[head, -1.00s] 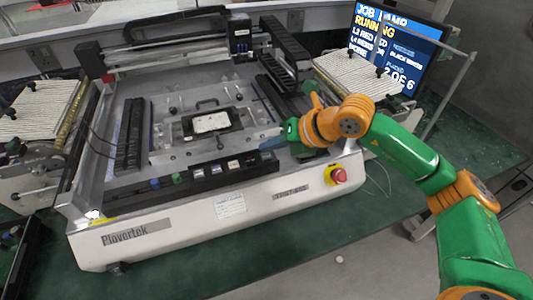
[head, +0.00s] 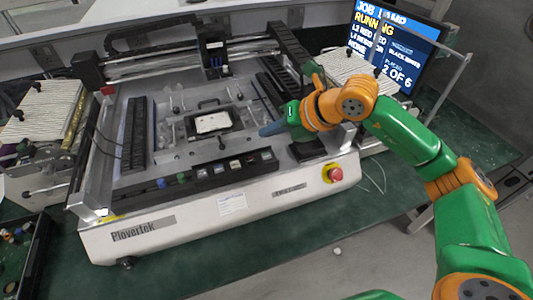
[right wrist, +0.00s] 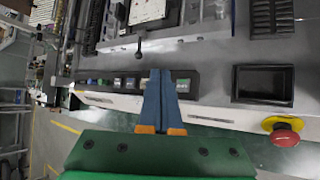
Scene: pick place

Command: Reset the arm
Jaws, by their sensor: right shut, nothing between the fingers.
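My right gripper (head: 268,130) is at the right part of the Plovertek machine (head: 240,203), above its front control strip. In the right wrist view its two blue fingers (right wrist: 166,98) are together with nothing between them. The green and orange right arm comes in from the right of the head view. A white plate (head: 213,122) in a dark frame lies at the middle of the machine bed, left of the fingers. My left gripper is not in view.
A red emergency button (head: 335,174) sits on the machine's front right corner, also in the right wrist view (right wrist: 284,132). A small dark screen (right wrist: 263,84) lies near it. A gantry head (head: 214,55) stands at the back. Stacked trays (head: 352,72) and a monitor (head: 398,45) are at the right.

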